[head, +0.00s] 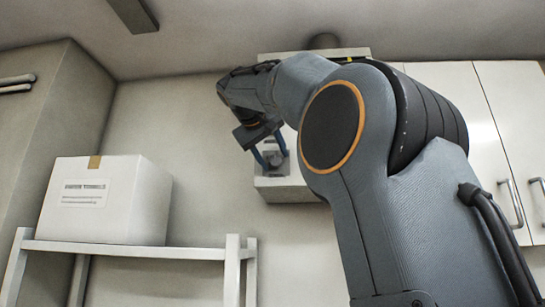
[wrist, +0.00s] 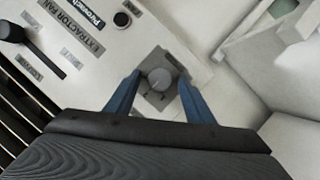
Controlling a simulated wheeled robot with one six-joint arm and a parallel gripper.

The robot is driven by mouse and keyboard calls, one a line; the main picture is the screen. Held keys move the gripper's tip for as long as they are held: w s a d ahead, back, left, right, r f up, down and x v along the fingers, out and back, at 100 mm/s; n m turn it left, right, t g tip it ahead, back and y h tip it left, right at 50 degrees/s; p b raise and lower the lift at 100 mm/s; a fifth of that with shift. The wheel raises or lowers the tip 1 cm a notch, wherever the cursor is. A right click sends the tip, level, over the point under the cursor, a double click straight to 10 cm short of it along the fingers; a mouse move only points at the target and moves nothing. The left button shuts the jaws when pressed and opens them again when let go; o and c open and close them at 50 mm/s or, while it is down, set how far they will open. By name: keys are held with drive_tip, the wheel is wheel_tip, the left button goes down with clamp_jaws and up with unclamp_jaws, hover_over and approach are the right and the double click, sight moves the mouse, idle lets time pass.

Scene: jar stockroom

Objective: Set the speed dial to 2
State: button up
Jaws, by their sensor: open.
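The speed dial (wrist: 158,78) is a round grey knob on a darker square plate (wrist: 152,100) on the white panel in the wrist view. Small marks lie around it, too small to read; its setting cannot be told. My gripper (wrist: 159,80) is open, with one blue finger on each side of the dial. No clear contact shows. In the head view, my gripper (head: 270,154) is in front of the grey dial plate (head: 271,145) on the wall unit (head: 288,190), and my arm hides much of that unit.
White cupboards (head: 450,85) with handles are at right. A white box (head: 105,200) sits on a shelf (head: 130,250) at left.

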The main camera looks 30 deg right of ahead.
drive_tip(key=b+v, duration=0.1)
drive_tip(key=v, duration=0.7)
drive_tip(key=shift+b, duration=0.4)
